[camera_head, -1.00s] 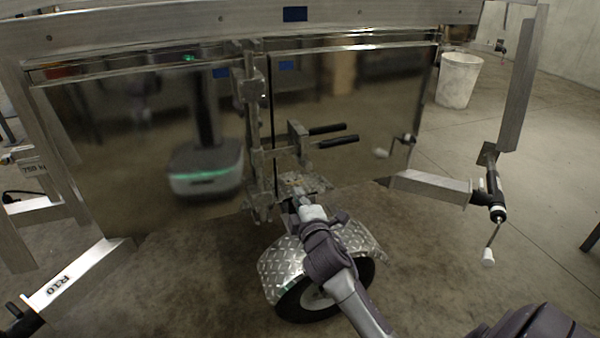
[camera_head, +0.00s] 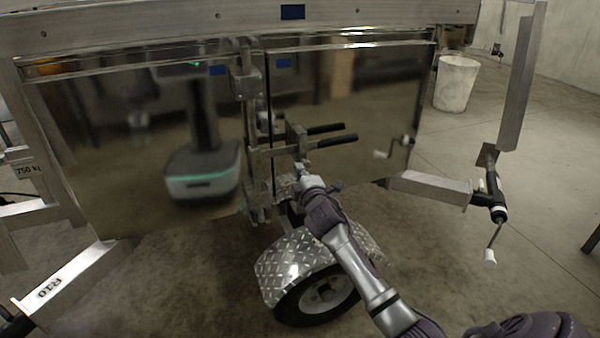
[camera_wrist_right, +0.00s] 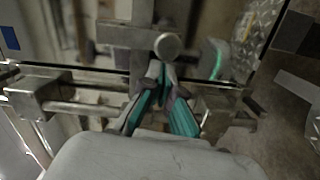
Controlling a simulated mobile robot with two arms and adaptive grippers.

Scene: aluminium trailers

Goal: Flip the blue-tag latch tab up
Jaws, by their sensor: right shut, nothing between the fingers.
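One blue tag (camera_wrist_right: 10,38) is at the left edge of the right wrist view. The metal latch hardware (camera_head: 252,150) runs down the seam between the panels. I cannot tell which piece is the tab. My right gripper (camera_head: 301,172) is shut and empty, just below the latch handles. In the right wrist view its teal-lined fingers (camera_wrist_right: 162,78) point at a round metal end (camera_wrist_right: 167,45); contact is unclear.
A crank post (camera_head: 497,195) and a white bucket (camera_head: 457,82) are at right. Floor at right is mostly clear.

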